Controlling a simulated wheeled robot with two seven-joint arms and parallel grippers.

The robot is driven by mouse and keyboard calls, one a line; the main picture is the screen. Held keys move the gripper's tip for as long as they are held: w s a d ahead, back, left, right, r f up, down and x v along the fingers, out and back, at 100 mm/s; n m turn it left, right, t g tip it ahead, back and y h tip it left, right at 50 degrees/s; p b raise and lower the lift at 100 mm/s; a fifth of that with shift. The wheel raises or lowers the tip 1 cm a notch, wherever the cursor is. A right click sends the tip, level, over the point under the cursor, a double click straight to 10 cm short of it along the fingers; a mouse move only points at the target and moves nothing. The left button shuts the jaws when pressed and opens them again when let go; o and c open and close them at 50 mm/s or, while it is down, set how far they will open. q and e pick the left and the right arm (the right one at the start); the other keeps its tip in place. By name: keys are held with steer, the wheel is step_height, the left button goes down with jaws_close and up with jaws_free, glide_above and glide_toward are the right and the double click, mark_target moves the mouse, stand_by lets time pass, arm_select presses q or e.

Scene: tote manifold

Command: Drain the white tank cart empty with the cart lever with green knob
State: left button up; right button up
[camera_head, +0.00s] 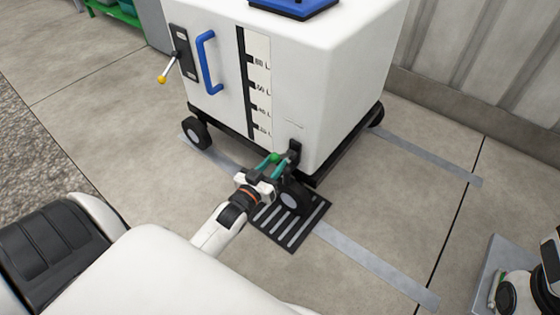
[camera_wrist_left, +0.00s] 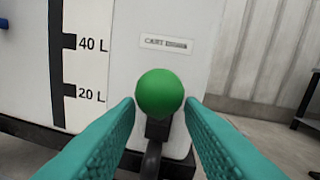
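The white tank cart (camera_head: 310,60) stands on black-rimmed wheels in the head view, with a level strip on its front. The strip also shows in the left wrist view beside the cart wall (camera_wrist_left: 110,30). The cart lever's green knob (camera_head: 274,157) is low at the cart's near corner. In the left wrist view the green knob (camera_wrist_left: 160,93) sits centred between the two teal fingers, its dark lever stem below it. My left gripper (camera_head: 275,163) is open around the knob; gaps or light contact at the fingertips cannot be told. My right gripper's fingers are not in view.
A black floor grate (camera_head: 291,222) lies under the cart's near wheel. A blue handle (camera_head: 207,62) and a yellow-tipped lever (camera_head: 163,79) are on the cart's left side. Grey tape strips (camera_head: 375,262) mark the floor. Part of my right arm shows at the lower right.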

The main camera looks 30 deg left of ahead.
mark_target(280, 155)
arm_select(q)
steer(key=shift+w+b, duration=0.45)
steer(key=shift+w, duration=1.3)
jaws_close()
